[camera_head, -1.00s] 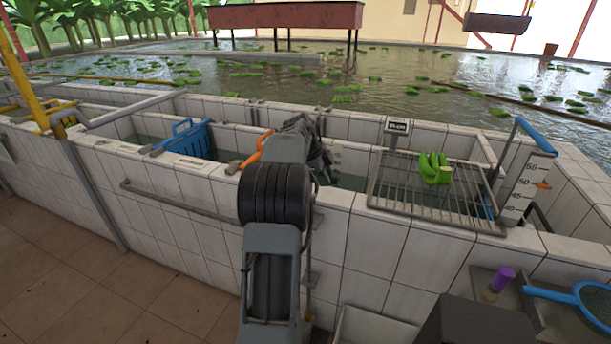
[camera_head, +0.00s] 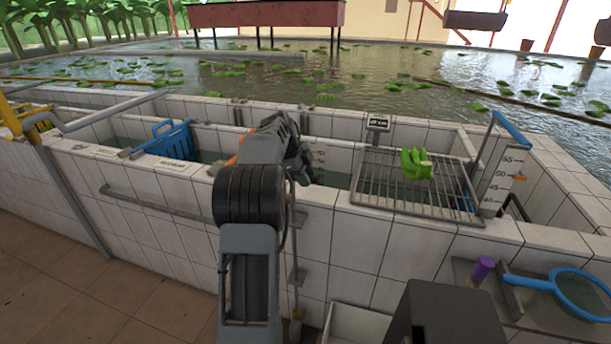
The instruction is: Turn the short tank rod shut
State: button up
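An orange handle part (camera_head: 234,160) shows beside my arm, over the tank's front wall. My arm hides most of it, so I cannot tell its angle or what it joins. A rod with a blue grip (camera_head: 512,129) leans over the right end of the tank, and its grey stem goes down behind the rack. I cannot tell which of these is the short tank rod. My gripper (camera_head: 304,172) is over the tank behind my forearm. Its fingers are dark and small, and I cannot tell whether they are open or touch anything.
A blue crate (camera_head: 168,142) sits at the left. A small display (camera_head: 379,122) stands behind the rack. A purple-topped item (camera_head: 482,269) and blue net (camera_head: 580,292) are at the lower right.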

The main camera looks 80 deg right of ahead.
jog(key=o, duration=0.4)
jog(key=shift+c, duration=0.2)
jog(key=p+v, duration=0.1)
jog(key=v, duration=1.2)
jog(key=shift+w+r, duration=0.2)
jog(key=shift+r, duration=0.15)
